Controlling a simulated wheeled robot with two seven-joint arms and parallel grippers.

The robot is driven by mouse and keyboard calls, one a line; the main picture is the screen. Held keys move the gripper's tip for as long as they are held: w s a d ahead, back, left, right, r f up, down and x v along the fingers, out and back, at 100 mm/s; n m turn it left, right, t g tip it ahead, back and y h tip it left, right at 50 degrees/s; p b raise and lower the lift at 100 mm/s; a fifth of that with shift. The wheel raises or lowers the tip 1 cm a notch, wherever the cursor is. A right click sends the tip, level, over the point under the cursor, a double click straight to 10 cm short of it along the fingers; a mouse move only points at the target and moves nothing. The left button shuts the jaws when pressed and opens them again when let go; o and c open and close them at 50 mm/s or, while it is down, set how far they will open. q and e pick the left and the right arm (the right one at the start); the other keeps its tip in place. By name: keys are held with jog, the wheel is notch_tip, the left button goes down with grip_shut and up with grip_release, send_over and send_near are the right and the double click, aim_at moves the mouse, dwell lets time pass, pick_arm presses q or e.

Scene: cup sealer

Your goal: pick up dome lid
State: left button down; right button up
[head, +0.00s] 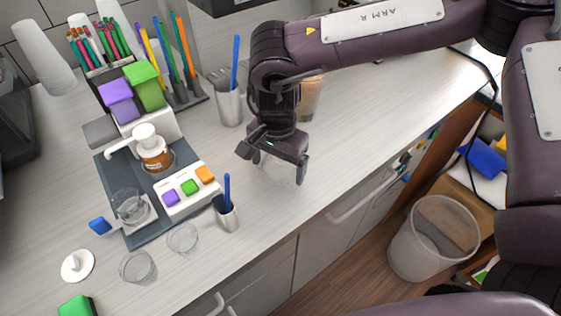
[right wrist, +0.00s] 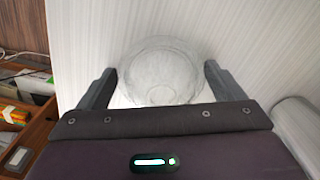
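The clear dome lid (right wrist: 162,72) lies on the counter in the right wrist view, between the two fingers of my right gripper (right wrist: 158,84). The fingers are spread wide on either side of it, with a small gap showing at each side. In the head view my right gripper (head: 276,168) points down at the counter, and the lid (head: 274,176) shows only faintly under it, partly hidden. My left gripper is not in view.
A metal cup with a blue stick (head: 229,106) and a brown-filled cup (head: 309,100) stand behind the right gripper. The dispenser tray (head: 128,240) and clear cups (head: 137,267) are at left. Counter right of the gripper is clear; its front edge is near.

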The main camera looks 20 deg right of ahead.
jog(key=c, duration=0.5)
jog(key=shift+r, duration=0.1)
